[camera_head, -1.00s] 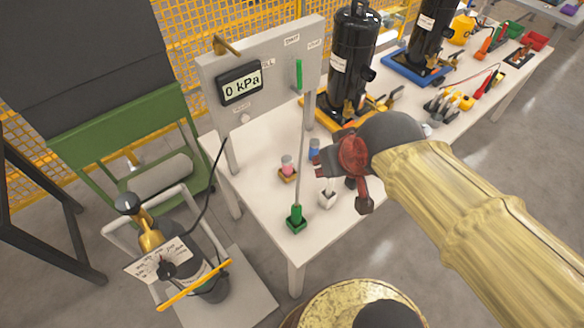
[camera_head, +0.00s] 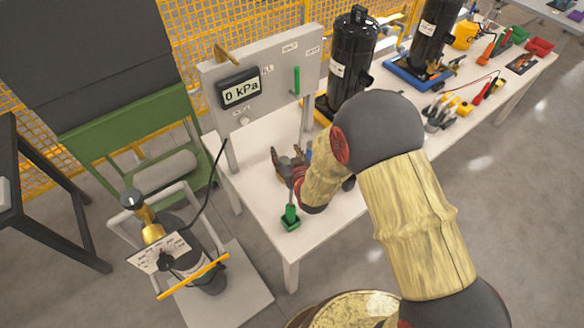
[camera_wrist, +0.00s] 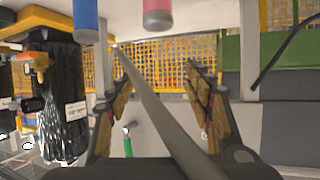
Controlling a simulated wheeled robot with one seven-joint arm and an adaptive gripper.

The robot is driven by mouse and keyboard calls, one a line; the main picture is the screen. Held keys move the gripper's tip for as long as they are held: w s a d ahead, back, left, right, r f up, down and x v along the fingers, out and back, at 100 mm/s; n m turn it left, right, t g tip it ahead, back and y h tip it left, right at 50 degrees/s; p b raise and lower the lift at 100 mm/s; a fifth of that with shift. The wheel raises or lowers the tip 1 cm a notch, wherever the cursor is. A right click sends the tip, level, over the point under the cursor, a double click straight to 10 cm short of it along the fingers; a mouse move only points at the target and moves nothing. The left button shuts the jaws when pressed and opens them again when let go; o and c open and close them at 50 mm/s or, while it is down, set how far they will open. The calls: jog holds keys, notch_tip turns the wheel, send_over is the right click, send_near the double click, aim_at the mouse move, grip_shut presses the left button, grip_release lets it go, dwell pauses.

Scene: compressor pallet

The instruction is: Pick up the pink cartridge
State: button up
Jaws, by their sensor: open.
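The pink cartridge (camera_wrist: 158,14) shows at the top edge of the wrist view, partly cut off, ahead of my gripper and roughly between its fingertips. My gripper (camera_wrist: 155,62) is open, with nothing held between its two fingers. In the head view my gripper (camera_head: 287,157) is over the near part of the white table and hides the pink cartridge there. Contact between them cannot be seen.
A blue cartridge (camera_wrist: 86,18) is left of the pink one in the wrist view. A grey rod crosses diagonally between my fingers there. A green base (camera_head: 290,216) stands near the table corner. A black compressor (camera_head: 347,65) and the gauge panel (camera_head: 215,100) stand behind.

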jog(key=shift+w+a+f+b, duration=0.35)
jog(key=shift+w+f+b, duration=0.25)
jog(key=shift+w+f, duration=0.85)
jog(key=shift+w+a+f+b, duration=0.3)
jog(key=shift+w+f+b, duration=0.4)
jog(key=shift+f, duration=1.5)
jog(key=shift+w+a+f+b, duration=0.45)
jog(key=shift+w+f, duration=0.7)
jog(key=shift+f, duration=0.65)
jog(key=shift+d, duration=0.1)
jog(key=c, duration=0.3)
grip_shut()
